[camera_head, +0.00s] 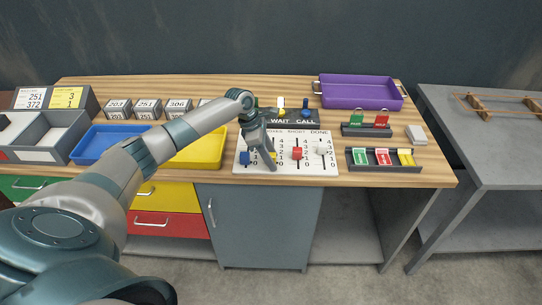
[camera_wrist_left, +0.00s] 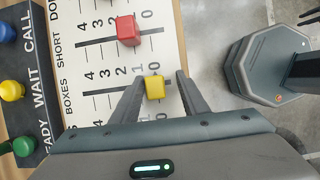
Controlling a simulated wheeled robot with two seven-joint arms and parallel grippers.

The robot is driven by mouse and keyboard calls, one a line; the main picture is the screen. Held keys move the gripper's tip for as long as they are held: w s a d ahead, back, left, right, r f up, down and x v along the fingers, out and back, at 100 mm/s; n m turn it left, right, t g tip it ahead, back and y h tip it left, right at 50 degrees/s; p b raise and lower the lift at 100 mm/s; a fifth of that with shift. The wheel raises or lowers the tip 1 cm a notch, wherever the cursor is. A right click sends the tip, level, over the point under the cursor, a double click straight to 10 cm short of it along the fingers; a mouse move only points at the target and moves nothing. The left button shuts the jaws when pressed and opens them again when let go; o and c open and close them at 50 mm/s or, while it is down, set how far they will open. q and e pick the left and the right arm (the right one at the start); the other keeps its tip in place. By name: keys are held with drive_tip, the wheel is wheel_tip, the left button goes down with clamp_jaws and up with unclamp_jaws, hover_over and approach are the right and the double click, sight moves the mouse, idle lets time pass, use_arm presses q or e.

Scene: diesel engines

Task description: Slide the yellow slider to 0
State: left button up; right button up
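The white slider panel (camera_head: 286,168) lies on the workbench, with blue (camera_head: 245,158), red (camera_head: 297,153) and white (camera_head: 320,147) sliders. The yellow slider (camera_wrist_left: 155,88) shows in the left wrist view near the 0 end of its numbered track; its exact mark is hard to read. In the head view my gripper mostly covers the yellow slider (camera_head: 273,155). My left gripper (camera_wrist_left: 158,77) is open, with one finger on each side of the yellow slider and visible gaps between. It points down over the panel in the head view (camera_head: 268,163). My right gripper is not in view.
A dark READY/WAIT/CALL box (camera_head: 292,119) with coloured knobs stands behind the panel. A yellow tray (camera_head: 205,154) and blue tray (camera_head: 92,150) are left, a purple tray (camera_head: 360,105) back right, and a card rack (camera_head: 372,168) right.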

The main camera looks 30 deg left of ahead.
use_arm(q)
drive_tip(key=shift+w+a, duration=0.1)
drive_tip(key=shift+a, duration=0.05)
drive_tip(key=shift+a+r, duration=0.2)
drive_tip(key=shift+r, duration=0.3)
drive_tip(key=b+v, duration=0.3)
drive_tip(key=v, duration=1.3)
drive_tip(key=shift+s+d+r+b, duration=0.2)
drive_tip(key=shift+b, duration=0.2)
